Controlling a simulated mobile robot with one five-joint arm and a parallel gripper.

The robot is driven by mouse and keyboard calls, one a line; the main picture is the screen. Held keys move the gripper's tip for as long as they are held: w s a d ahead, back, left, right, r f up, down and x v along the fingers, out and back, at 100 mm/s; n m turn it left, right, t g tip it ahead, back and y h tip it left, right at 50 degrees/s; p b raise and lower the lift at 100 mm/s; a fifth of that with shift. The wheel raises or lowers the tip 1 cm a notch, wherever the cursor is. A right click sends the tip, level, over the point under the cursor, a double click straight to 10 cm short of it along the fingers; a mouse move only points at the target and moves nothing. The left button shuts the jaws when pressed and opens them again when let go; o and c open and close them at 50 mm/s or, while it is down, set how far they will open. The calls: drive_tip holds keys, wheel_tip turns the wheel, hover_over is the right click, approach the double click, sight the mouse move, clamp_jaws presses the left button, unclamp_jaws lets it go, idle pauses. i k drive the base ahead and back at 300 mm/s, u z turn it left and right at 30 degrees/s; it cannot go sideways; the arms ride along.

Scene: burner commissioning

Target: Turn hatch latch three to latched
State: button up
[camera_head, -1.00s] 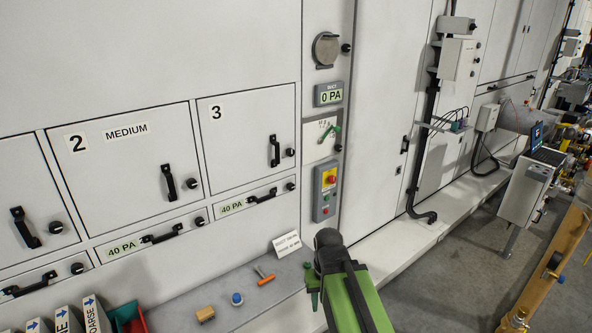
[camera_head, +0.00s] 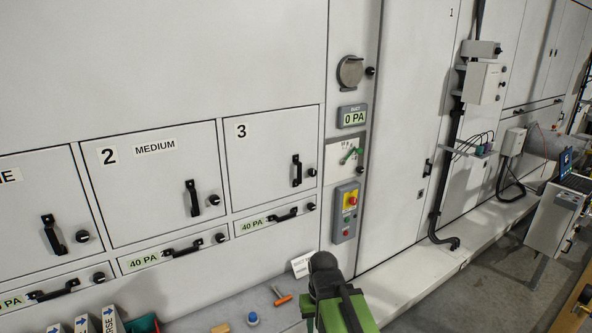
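Hatch three (camera_head: 265,160) is a white square door marked "3", flush in the wall panel. It has a black vertical handle (camera_head: 297,170) near its right edge. Its latch, a black round knob (camera_head: 312,172), sits just right of the handle; its exact turn is too small to read. My green and black arm shows at the bottom centre, below and to the right of hatch three and well apart from it. A green finger-like part shows at its lower left, but the gripper's fingertips (camera_head: 309,324) are not clear, and I cannot tell whether they are open or shut.
Hatch two (camera_head: 150,185) is left of hatch three. A drawer (camera_head: 262,224) marked "40 PA" lies below. A red and yellow switch box (camera_head: 345,212) and a gauge (camera_head: 343,160) are to the right. A shelf (camera_head: 215,309) holds a screwdriver (camera_head: 282,296) and a blue-topped item (camera_head: 253,318).

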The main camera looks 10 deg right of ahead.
sight(312, 172)
drive_tip(key=u, duration=0.55)
drive_tip(key=i, duration=1)
drive_tip(key=u, duration=0.4)
